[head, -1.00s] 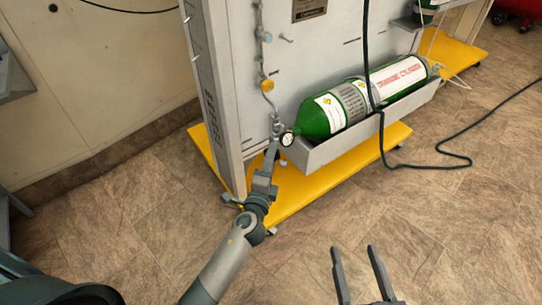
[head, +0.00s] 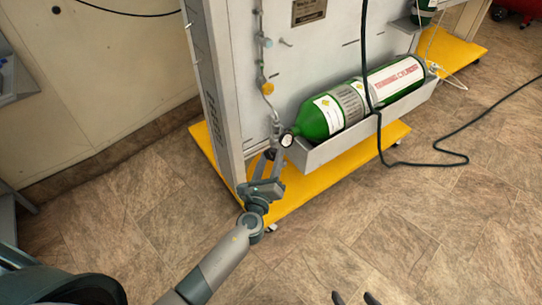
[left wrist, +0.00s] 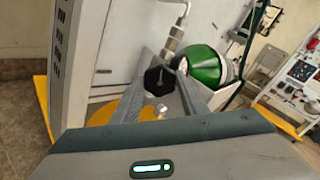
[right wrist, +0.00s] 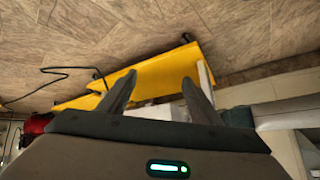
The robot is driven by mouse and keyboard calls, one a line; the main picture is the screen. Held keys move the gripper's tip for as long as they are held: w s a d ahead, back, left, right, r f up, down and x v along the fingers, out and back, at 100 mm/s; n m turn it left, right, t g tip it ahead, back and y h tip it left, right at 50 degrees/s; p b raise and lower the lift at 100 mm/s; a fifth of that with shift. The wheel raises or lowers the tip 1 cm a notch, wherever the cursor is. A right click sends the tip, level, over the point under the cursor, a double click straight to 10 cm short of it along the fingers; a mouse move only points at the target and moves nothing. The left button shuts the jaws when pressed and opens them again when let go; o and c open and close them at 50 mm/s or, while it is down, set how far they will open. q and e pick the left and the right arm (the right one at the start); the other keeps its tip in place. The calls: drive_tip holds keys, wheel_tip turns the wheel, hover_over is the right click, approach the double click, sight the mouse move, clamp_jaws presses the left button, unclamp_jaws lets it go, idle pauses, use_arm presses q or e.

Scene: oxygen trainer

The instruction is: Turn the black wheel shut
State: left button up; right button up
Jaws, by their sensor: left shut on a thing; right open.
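The black wheel (left wrist: 159,81) shows in the left wrist view between the fingers of my left gripper (left wrist: 160,88), which is shut on it. In the head view my left gripper (head: 271,156) is at the valve end of the green cylinder (head: 318,118), just left of the round white gauge (head: 286,140). The wheel is mostly hidden there by the fingers. The cylinder lies in a grey tray (head: 345,138) on the panel stand. My right gripper (head: 354,299) is open and empty at the bottom edge of the head view; its fingers also show in the right wrist view (right wrist: 158,95).
A yellow base (head: 300,185) sticks out under the stand. A black cable (head: 381,130) hangs in front of the cylinder and runs over the floor to the right. The tiled floor in front is clear.

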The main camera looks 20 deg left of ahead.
use_arm(q)
drive_tip(key=shift+f+m+p, duration=0.1)
drive_tip(key=shift+m+p, duration=0.6)
drive_tip(key=shift+m, duration=1)
use_arm(e)
drive_tip(key=shift+s+d+f+g+h, duration=0.2)
drive_tip(key=shift+s+d+g+h, duration=0.1)
drive_tip(key=shift+d, duration=0.2)
drive_tip(key=shift+s+d+f+g+h, duration=0.2)
drive_tip(key=shift+d+g, duration=0.1)
drive_tip(key=shift+d, duration=0.2)
use_arm(q)
drive_tip(key=o, duration=1)
drive_tip(key=shift+o, duration=0.2)
drive_tip(key=shift+s, duration=0.15)
drive_tip(key=s+d, duration=0.1)
drive_tip(key=s, duration=1.6)
drive_tip(key=shift+b, duration=0.4)
use_arm(e)
drive_tip(key=shift+w+a+r+t, duration=0.1)
drive_tip(key=shift+a+r+t, duration=0.05)
drive_tip(key=shift+a+t, duration=0.2)
use_arm(q)
drive_tip(key=shift+d, duration=0.1)
use_arm(e)
drive_tip(key=shift+w, duration=0.1)
